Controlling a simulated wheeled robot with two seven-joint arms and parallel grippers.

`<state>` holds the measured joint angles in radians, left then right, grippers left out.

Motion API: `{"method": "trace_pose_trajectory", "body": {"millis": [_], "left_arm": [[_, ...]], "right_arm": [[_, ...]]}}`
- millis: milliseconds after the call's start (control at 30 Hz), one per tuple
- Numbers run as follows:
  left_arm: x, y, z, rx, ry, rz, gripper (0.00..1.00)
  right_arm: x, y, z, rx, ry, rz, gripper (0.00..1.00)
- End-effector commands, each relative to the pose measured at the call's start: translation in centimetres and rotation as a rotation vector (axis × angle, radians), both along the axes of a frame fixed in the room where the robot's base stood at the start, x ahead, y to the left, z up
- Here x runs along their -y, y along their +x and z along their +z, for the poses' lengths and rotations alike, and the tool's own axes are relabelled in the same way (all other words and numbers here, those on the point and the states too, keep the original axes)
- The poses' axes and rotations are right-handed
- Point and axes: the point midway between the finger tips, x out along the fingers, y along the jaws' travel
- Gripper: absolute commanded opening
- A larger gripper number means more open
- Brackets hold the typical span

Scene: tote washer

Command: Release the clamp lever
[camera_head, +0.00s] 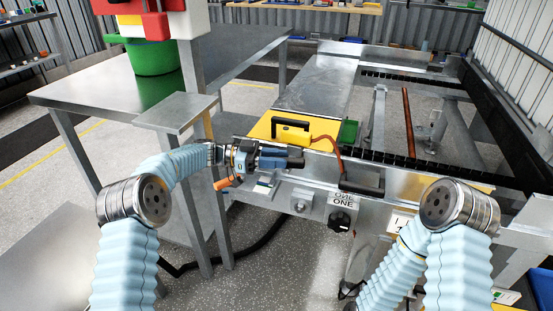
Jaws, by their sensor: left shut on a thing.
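My left arm reaches in from the left to the front edge of the tote washer (318,192). My left gripper (258,158) is shut at that edge. A dark bar (285,162), which looks like the clamp lever, runs to the right from its fingers. The fingers cover the near end of the bar, so the exact grip is hidden. A small orange piece (222,184) shows just below the gripper; I cannot tell what it belongs to. My right arm is bent at the lower right, and its gripper is not visible.
Another black handle (362,188) and a black knob (340,221) sit on the front. A metal table (100,92) with a green bucket (152,57) stands at the left.

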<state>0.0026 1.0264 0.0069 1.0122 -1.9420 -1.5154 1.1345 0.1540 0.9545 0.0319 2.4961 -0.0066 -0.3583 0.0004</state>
Motion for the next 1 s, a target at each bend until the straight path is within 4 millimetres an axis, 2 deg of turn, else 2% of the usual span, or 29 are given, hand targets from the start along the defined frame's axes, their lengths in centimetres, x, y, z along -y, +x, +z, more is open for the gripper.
{"method": "trace_pose_trajectory", "body": {"millis": [300, 767, 800, 900, 1000], "left_arm": [[0.11, 0.15, 0.09, 0.001, -0.002, -0.077, 0.00], [0.08, 0.18, 0.18, 0.001, -0.003, -0.084, 0.00], [0.07, 0.18, 0.18, 0.001, -0.004, -0.084, 0.34], [0.07, 0.18, 0.16, 0.001, -0.003, -0.083, 0.49], [0.07, 0.19, 0.13, 0.001, -0.003, -0.083, 0.51]], "right_arm": [[0.00, 0.00, 0.02, 0.000, 0.000, 0.000, 0.43], [0.00, 0.00, 0.02, 0.000, 0.000, 0.000, 0.43], [0.00, 0.00, 0.02, 0.000, 0.000, 0.000, 0.43], [0.00, 0.00, 0.02, 0.000, 0.000, 0.000, 0.43], [0.01, 0.00, 0.02, 0.000, 0.000, 0.000, 0.43]]}}
